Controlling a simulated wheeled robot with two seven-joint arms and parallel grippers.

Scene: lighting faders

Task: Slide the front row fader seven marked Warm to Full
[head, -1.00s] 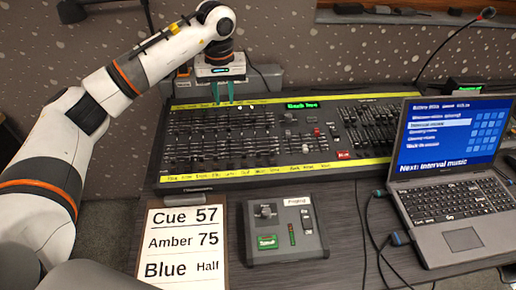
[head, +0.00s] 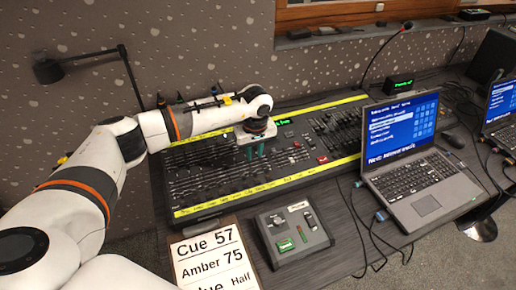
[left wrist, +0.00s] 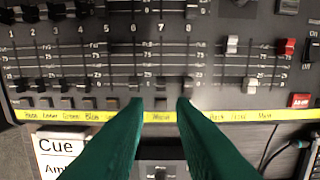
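The lighting desk (head: 250,180) has a front row of black faders with a yellow label strip (left wrist: 215,117) below it. In the left wrist view, the fader seven cap (left wrist: 161,84) sits low in its slot, near the bottom of the scale. The Warm label is blurred below it. My left gripper (left wrist: 162,101) is open. Its green fingertips are on either side of the fader seven column, slightly to the label side of the cap. Contact with the panel cannot be told. In the head view my left gripper (head: 256,152) is over the desk. My right gripper is not in view.
Neighbouring black fader caps stand close on both sides. A white cap (left wrist: 249,85) and a red cap (left wrist: 290,46) are further right. A cue card (head: 212,258), a small grey control box (head: 292,234) and a laptop (head: 412,165) stand before and beside the desk.

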